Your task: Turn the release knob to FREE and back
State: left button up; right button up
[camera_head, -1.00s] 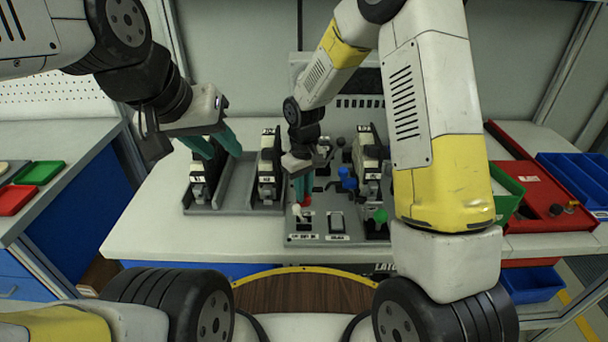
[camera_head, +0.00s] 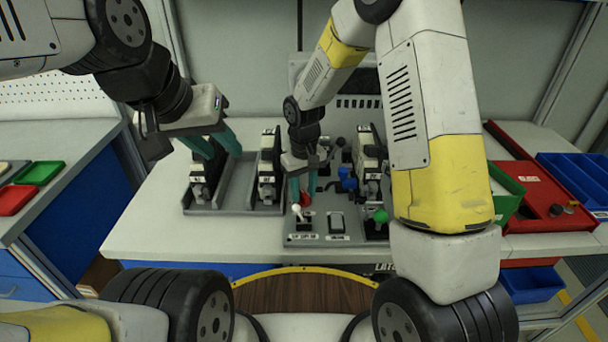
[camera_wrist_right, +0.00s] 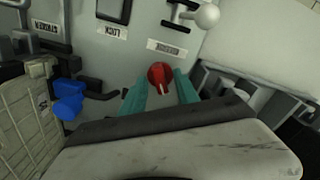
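The red knob (camera_head: 306,199) sits on the grey control panel (camera_head: 340,240), behind a white-tipped lever (camera_head: 297,209). In the right wrist view the red knob (camera_wrist_right: 160,74) has a ridge with a pale mark towards the gripper. My right gripper (camera_head: 303,192) points down at the knob, and its teal fingers (camera_wrist_right: 163,82) stand apart on either side of it, with gaps showing. My left gripper (camera_head: 222,154) is open and empty above the grey rack at the left. FREE lettering at the knob cannot be read.
A blue knob (camera_head: 347,179) and a green knob (camera_head: 380,215) stand right of the red one; a rocker switch (camera_head: 336,222) is in front. Dark-and-white blocks (camera_head: 268,175) stand in the rack. A red case (camera_head: 535,185) lies at the right. The bench's front left is clear.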

aim_at(304, 193)
notch_tip(304, 193, up, 8)
jog(key=shift+f, duration=0.2)
jog(key=shift+r, duration=0.1)
dwell(0.3)
